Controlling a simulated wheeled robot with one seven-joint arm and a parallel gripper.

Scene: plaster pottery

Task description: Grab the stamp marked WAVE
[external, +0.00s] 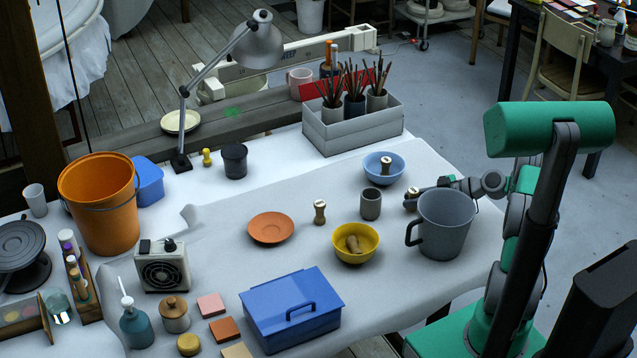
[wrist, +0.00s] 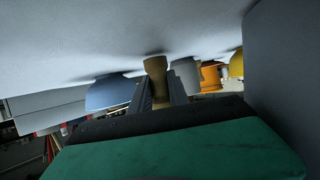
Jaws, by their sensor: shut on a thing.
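My gripper (external: 416,194) is low over the table between the blue bowl (external: 371,164) and the grey pitcher. It is shut on a small tan stamp (external: 410,203) with a pale top. In the wrist view the stamp (wrist: 156,66) stands between the two fingers of my gripper (wrist: 160,92), close to the white cloth. Whether it touches the cloth is unclear. Another stamp (external: 320,211) stands upright beside the terracotta saucer. One stamp (external: 385,167) is in the blue bowl and one stamp (external: 353,244) is in the yellow bowl (external: 366,254). No marking is readable on any stamp.
The large grey pitcher (external: 447,227) stands very close to my gripper and fills the right of the wrist view. A grey cup (external: 370,205) stands to its left. A terracotta saucer (external: 270,228), blue box (external: 290,310) and grey brush crate (external: 352,132) are farther off.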

